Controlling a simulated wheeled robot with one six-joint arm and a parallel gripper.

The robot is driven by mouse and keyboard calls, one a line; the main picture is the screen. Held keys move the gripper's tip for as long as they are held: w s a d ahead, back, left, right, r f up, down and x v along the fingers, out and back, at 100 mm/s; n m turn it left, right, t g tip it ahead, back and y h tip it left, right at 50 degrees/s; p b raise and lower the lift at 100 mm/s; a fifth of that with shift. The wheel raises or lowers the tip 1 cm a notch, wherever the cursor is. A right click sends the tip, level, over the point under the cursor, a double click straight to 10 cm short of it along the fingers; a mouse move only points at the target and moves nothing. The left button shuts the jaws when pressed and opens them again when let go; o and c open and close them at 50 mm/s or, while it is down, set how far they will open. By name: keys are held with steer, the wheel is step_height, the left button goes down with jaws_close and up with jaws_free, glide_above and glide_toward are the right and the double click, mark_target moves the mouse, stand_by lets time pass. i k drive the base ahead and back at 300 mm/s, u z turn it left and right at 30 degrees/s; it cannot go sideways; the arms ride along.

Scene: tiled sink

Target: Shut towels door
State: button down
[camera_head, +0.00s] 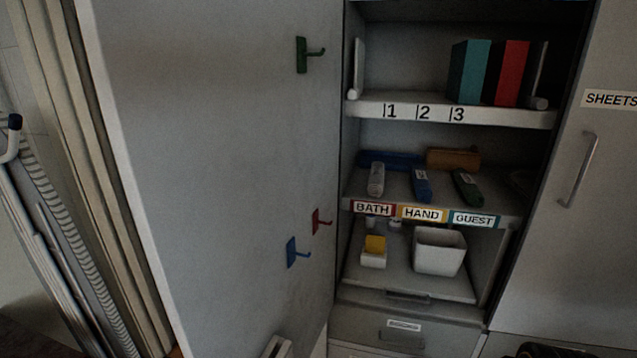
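A large grey cabinet door (205,150) stands swung open on the left, its inner face toward me. It carries a green hook (303,54), a red hook (318,221) and a blue hook (294,252). No "towels" label shows on the face I see. The cabinet beside it is open, with a shelf edge (487,219) labelled BATH, HAND and GUEST. My gripper is not recognisable in this view.
A shut door labelled SHEETS (608,99) with a bar handle (580,170) is at the right. Books (510,73), a white bin (438,250) and a drawer (405,328) are in the open cabinet. A dark object (540,350) is cut off at the bottom right.

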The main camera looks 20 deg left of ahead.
mark_target(222, 118)
steer(key=z, duration=1.8)
steer(key=k, duration=2.15)
steer(key=u, duration=1.45)
steer(key=i, duration=0.5)
steer(key=z, duration=0.05)
steer(key=k, duration=0.45)
steer(key=u, duration=0.5)
steer(key=i, duration=0.35)
steer(key=u, duration=1.25)
